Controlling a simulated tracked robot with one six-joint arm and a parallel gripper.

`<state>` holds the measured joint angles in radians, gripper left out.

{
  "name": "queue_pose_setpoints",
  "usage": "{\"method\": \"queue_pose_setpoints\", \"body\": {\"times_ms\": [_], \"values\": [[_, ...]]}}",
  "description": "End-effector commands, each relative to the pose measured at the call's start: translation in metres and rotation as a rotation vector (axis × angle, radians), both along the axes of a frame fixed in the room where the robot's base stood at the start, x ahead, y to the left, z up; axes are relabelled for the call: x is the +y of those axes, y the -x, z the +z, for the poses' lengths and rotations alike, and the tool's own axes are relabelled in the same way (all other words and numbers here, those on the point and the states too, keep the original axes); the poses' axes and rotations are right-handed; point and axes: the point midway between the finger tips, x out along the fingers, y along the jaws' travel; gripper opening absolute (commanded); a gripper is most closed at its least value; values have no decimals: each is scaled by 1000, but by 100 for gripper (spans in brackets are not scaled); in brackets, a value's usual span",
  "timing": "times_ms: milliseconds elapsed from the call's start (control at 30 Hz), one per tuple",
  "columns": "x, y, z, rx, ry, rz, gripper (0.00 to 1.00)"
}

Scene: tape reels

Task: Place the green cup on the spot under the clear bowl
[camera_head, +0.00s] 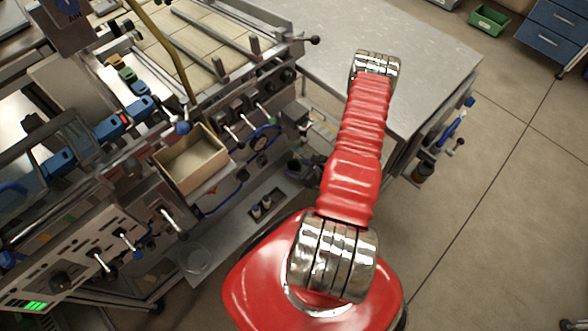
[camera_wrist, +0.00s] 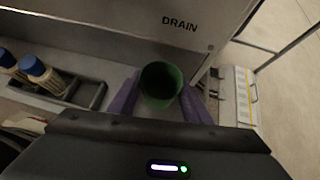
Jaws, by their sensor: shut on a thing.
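The green cup (camera_wrist: 160,82) is in the middle of the wrist view, its round open mouth facing the camera. The purple fingers of my gripper (camera_wrist: 160,92) are shut on it from both sides. A pale surface shows around and below the cup; I cannot tell whether the cup touches it. What looks like the clear bowl (camera_head: 195,261) is at the lower left of the head view, see-through and hard to make out. It does not show in the wrist view. The cup and gripper are not clearly seen in the head view.
A dark holder (camera_wrist: 97,97) with blue-capped bottles (camera_wrist: 40,72) stands left of the cup. A metal panel marked DRAIN (camera_wrist: 120,35) rises just behind it. An open cardboard box (camera_head: 190,160) sits above the shelf, near levers and hoses. A grey table (camera_head: 430,60) stands behind my arm.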

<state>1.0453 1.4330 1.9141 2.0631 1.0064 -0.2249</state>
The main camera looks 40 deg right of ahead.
Motion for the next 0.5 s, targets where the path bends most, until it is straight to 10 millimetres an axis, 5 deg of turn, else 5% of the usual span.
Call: {"method": "queue_pose_setpoints", "body": {"times_ms": [200, 500], "values": [[1, -4, -18, 0, -1, 1, 19], [0, -4, -19, 0, -1, -1, 19]]}}
